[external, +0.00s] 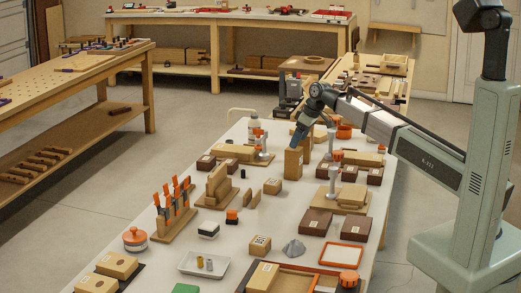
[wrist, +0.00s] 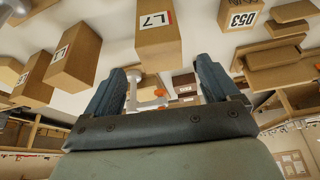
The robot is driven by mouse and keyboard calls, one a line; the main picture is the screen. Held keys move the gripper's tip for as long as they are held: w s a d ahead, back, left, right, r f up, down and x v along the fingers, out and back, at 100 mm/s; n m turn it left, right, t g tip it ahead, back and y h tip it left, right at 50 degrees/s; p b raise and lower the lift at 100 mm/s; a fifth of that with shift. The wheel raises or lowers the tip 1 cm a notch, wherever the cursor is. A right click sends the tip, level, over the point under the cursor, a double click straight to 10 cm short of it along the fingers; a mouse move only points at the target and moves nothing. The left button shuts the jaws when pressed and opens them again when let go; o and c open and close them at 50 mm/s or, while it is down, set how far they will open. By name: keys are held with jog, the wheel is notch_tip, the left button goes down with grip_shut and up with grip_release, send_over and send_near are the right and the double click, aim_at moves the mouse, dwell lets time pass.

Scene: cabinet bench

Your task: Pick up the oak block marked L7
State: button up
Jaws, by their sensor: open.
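Whether the fingers touch anything cannot be told.
Other tan labelled blocks stand near: two at the left of the wrist view (wrist: 73,58) and one marked 053 (wrist: 240,14). Dark boxes (external: 315,221), a white tray (external: 204,264) and an orange-handled tool rack (external: 174,222) crowd the bench (external: 150,208).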

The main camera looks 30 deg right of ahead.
aim_at(294, 163)
jog(key=shift+x, duration=2.75)
jog(key=shift+s, duration=0.1)
jog(key=shift+c, duration=0.3)
jog(key=c, duration=1.5)
jog(key=shift+c, duration=0.2)
